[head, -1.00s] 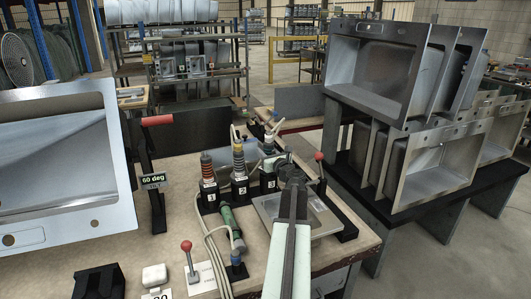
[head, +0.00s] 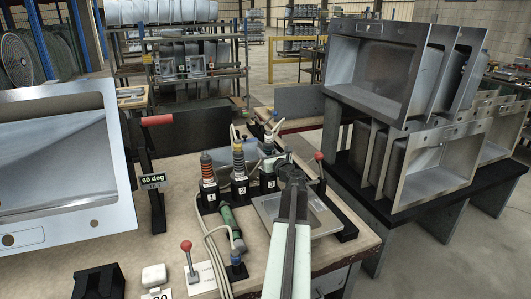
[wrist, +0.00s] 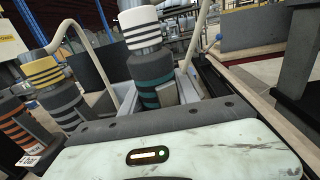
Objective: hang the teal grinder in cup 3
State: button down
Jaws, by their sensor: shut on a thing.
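The teal grinder, with teal bands on a dark body and a black-striped white collar, stands close in front of my jaws in the wrist view (wrist: 150,72). My gripper (head: 282,160) is shut on it. In the head view the teal grinder (head: 267,160) is partly hidden by my gripper and sits at cup 3 (head: 270,183), the rightmost of the numbered cups. It looks roughly upright there. I cannot tell how deep its lower end sits in the cup, since that part is hidden.
An orange-banded grinder (head: 207,170) stands in cup 1 and a yellow-collared one (head: 239,160) in cup 2. A green tool (head: 229,222) with a cable lies in front. A metal tray (head: 325,215) and red-knobbed levers are near. A tilted sink (head: 60,215) is at left.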

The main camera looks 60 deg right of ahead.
jog(key=shift+f+b, duration=0.6)
jog(key=shift+f, duration=0.05)
jog(key=c, duration=0.8)
grip_release()
jog(key=shift+r, duration=0.1)
jog(key=shift+c, duration=0.2)
jog(key=shift+s+a, duration=0.1)
jog(key=v, duration=0.7)
jog(key=shift+s, duration=0.25)
jog(key=shift+a, duration=0.15)
